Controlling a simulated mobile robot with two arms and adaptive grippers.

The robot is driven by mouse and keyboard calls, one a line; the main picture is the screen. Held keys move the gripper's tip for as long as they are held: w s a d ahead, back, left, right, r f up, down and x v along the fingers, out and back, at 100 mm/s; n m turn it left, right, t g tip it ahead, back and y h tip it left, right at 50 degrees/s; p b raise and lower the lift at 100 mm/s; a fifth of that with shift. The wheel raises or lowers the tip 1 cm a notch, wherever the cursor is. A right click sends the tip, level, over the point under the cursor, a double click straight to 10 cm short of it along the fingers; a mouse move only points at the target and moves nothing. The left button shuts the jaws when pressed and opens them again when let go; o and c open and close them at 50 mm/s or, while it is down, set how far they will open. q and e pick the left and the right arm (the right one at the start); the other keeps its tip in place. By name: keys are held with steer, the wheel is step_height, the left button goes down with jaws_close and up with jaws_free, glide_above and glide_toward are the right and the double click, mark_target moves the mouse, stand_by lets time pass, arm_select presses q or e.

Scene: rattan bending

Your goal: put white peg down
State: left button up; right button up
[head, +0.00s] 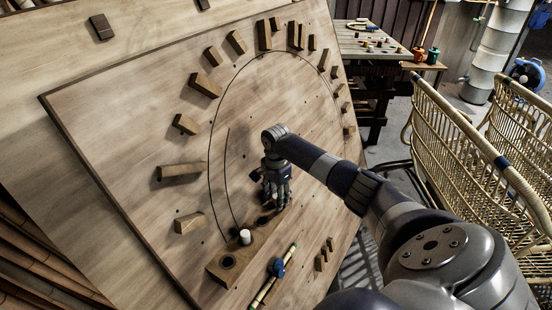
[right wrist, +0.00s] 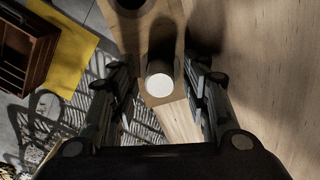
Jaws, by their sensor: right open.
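A white peg (head: 245,237) stands upright in the wooden block (head: 214,272) on the tilted board in the head view. My right gripper (head: 274,207) is over the far end of that block, up and to the right of this peg. In the right wrist view my right gripper (right wrist: 160,112) is open, with its fingers spread on both sides of a peg with a round white end (right wrist: 160,88). That peg sits at the block's end, its side in shadow, with a gap to each finger. I cannot tell whether it is the same peg. My left gripper is out of view.
Several wooden blocks (head: 181,171) stand in an arc on the board (head: 120,150), along a thin curved line. A pale stick with a blue clamp (head: 277,267) lies near the lower edge.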

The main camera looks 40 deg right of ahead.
mark_target(276, 196)
step_height(276, 196, up, 12)
steer(key=shift+f+p, duration=0.25)
steer(key=shift+p, duration=0.15)
stand_by(0.4)
